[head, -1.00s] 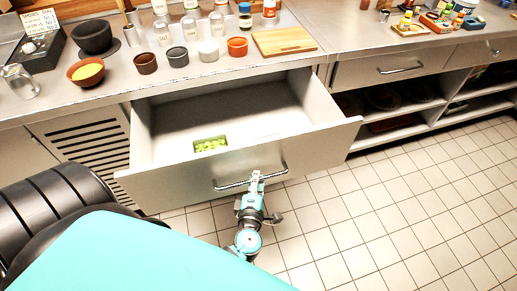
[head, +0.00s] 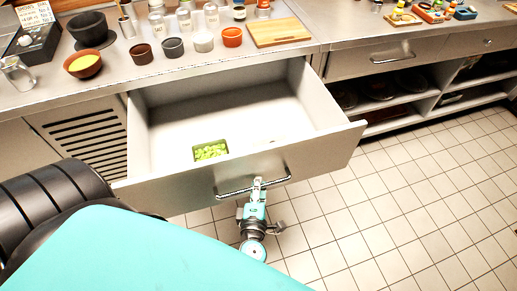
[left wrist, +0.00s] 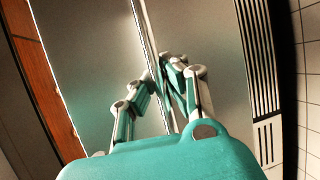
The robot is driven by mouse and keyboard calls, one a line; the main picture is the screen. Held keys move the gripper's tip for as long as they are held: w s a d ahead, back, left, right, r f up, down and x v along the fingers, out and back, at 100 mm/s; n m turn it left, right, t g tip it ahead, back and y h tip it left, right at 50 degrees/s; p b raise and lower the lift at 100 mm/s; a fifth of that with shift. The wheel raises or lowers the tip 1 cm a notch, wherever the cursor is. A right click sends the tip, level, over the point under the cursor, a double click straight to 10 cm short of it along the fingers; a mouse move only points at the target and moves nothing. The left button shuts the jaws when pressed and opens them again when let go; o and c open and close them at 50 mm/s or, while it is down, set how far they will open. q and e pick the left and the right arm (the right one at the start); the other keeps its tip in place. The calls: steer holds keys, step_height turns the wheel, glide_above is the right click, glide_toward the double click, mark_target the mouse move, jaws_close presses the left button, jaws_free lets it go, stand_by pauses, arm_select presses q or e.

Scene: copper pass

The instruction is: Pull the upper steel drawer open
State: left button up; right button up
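The upper steel drawer (head: 215,184) stands wide open under the counter, its inside exposed. A green-filled small tub (head: 210,151) sits inside near the front. My left gripper (head: 258,184) is at the middle of the drawer's bar handle (head: 232,191), below the front's top edge. In the left wrist view, the fingers (left wrist: 160,68) are closed in around the handle bar (left wrist: 148,38), in front of the grey drawer front (left wrist: 215,60). The exact finger contact is partly hidden. My right gripper is not in view.
The steel counter (head: 190,80) holds bowls, cups, jars and a wooden board (head: 278,33). A shut drawer (head: 395,58) and open shelves (head: 400,102) are to the right. The tiled floor (head: 420,200) at right is clear. A vented panel (head: 90,135) is left of the drawer.

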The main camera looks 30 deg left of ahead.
arm_select(q)
steer(key=o, duration=0.4)
steer(key=shift+o, duration=0.5)
steer(key=shift+s, duration=0.15)
steer(key=v, duration=1.1)
steer(key=shift+s+d, duration=0.2)
steer(key=shift+s, duration=0.15)
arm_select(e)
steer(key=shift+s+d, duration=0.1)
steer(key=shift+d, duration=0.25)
